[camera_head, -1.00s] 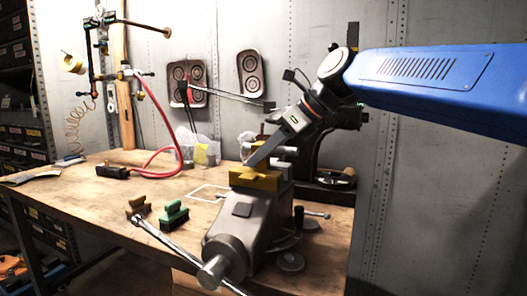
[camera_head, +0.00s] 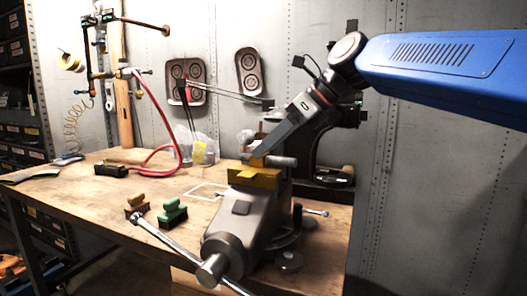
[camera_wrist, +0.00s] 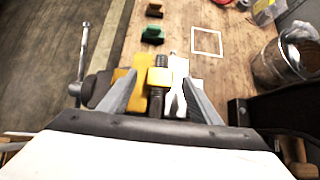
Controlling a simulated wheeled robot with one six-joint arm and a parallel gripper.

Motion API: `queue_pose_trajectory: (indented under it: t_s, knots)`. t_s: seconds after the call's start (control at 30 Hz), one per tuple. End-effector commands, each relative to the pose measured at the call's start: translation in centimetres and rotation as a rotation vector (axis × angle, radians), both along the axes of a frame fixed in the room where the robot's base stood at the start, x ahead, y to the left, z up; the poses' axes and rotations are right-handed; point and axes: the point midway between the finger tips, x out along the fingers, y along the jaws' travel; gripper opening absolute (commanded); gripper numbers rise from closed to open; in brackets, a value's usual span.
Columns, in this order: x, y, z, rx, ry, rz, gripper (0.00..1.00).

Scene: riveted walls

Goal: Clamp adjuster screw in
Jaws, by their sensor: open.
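A grey bench vise (camera_head: 228,232) with yellow jaw parts (camera_head: 247,177) stands at the bench's front corner. Its long bar handle (camera_head: 165,238) slants across the front; the handle also shows in the wrist view (camera_wrist: 84,48). My gripper (camera_head: 258,155) is directly above the yellow jaws, pointing down and left. In the wrist view my open gripper (camera_wrist: 160,82) has a finger on either side of a small yellow block (camera_wrist: 160,77) and a dark cylindrical part. I cannot tell whether the fingers touch them. No adjuster screw can be identified for sure.
Green (camera_head: 173,212) and brown (camera_head: 136,204) brush-like blocks lie left of the vise. A dark machine stand (camera_head: 312,150) is close behind my gripper. A white square outline (camera_head: 207,190) marks the bench. A red hose (camera_head: 160,150) and clear bags stand farther back.

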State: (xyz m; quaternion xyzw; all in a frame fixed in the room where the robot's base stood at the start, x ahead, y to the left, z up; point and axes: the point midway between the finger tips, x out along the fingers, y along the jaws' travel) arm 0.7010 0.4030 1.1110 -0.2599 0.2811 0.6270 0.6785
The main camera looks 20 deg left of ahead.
Motion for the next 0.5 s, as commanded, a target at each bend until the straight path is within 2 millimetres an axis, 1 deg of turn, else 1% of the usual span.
queue_pose_trajectory:
  t_s: [0.03, 0.1, 0.5]
  knots:
    - [0.0, -0.8, 0.8, 0.002, -0.002, -0.002, 0.58]
    - [0.0, -1.8, 1.8, 0.002, -0.003, -0.003, 0.58]
    - [-0.5, -7.3, 7.4, 0.003, -0.002, -0.002, 0.58]
